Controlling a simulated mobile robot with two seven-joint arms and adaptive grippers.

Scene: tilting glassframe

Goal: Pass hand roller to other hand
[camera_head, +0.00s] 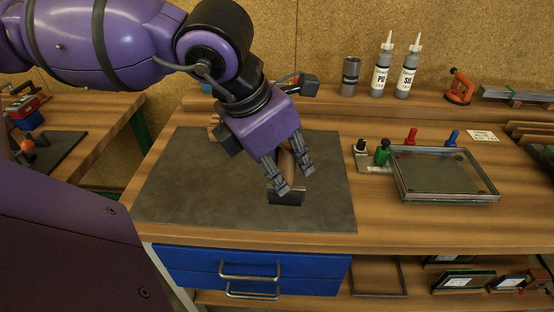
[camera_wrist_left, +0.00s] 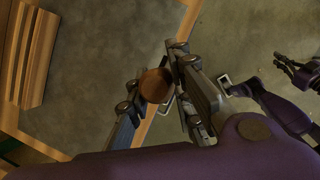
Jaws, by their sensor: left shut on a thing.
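The hand roller (camera_head: 286,198) shows a dark roller head below my left fingertips and a brown wooden handle between the fingers. My left gripper (camera_head: 294,181) points down over the dark mat and is shut on the handle. In the left wrist view, the round wooden handle end (camera_wrist_left: 157,85) sits between the two fingers. In the head view I cannot tell whether the roller head touches the mat. My right gripper (camera_wrist_left: 300,72) appears small at the right of the left wrist view, apart from the roller; its finger opening is unclear. It is not in the head view.
The dark mat (camera_head: 180,190) lies on the wooden bench (camera_head: 420,232). To its right are a framed glass pane (camera_head: 445,174), a green-handled tool (camera_head: 382,153) and red and blue pieces. Two bottles (camera_head: 381,75) and a metal cylinder (camera_head: 350,77) stand behind. Blue drawers (camera_head: 250,269) are below.

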